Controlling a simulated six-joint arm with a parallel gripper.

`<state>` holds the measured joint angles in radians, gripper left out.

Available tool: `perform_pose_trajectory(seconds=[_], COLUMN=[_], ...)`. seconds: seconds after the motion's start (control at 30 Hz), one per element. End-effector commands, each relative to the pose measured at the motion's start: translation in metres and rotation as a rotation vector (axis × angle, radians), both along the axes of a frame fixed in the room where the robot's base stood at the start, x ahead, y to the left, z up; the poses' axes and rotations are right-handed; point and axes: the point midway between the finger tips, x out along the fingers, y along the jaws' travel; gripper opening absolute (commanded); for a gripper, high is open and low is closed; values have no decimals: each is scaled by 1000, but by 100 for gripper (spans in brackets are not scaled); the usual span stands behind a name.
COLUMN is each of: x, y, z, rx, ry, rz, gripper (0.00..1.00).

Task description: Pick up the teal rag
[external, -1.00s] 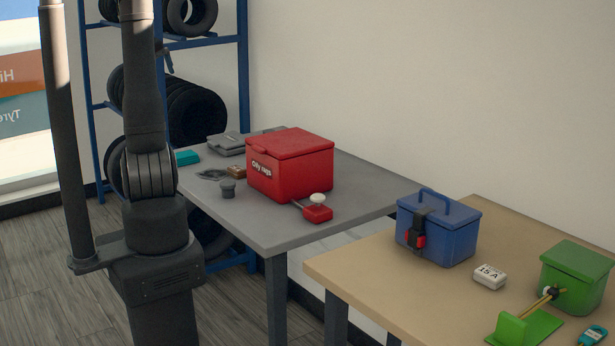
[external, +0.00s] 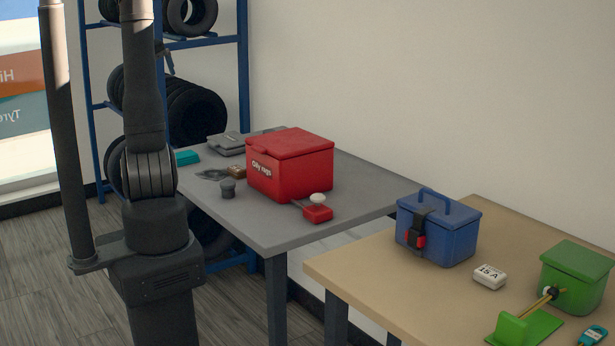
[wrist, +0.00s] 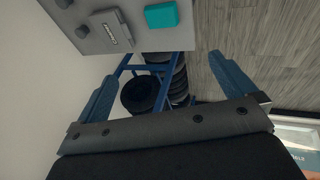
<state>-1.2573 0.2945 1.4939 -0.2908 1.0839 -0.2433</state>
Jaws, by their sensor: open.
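The teal rag (external: 187,157) is a small folded block. It lies near the far left corner of the grey table (external: 285,236), close to the edge. In the wrist view the teal rag (wrist: 162,14) shows at the top, on the tabletop near its edge. My gripper (wrist: 162,68) is open and empty, its two blue fingers spread wide. The rag is beyond the fingertips and apart from them. In the external view my arm hides most of the gripper.
A red oily-rags bin (external: 290,165), a dark cup (external: 227,189), a brown block (external: 237,172) and a grey flat case (external: 228,143) share the grey table. A tyre rack (external: 243,80) stands behind. A wooden table (external: 370,287) at right holds a blue box (external: 437,232).

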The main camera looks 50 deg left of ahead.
Motion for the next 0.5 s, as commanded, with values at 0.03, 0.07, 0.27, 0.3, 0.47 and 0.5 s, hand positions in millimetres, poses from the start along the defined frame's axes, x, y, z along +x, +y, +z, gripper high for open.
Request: perform_pose_trajectory(seconds=[0.03, 0.07, 0.27, 0.3, 0.47, 0.5], x=[7, 11, 52, 61, 90, 95], y=[5, 8, 36, 41, 54, 56], z=[-6, -10, -52, -61, -94, -100], rx=[-14, -24, -108, -121, -162, -168], ry=[14, 25, 146, 173, 268, 287], rz=[-6, -9, -32, -33, -36, -35], gripper=[100, 100, 100, 100, 100, 100])
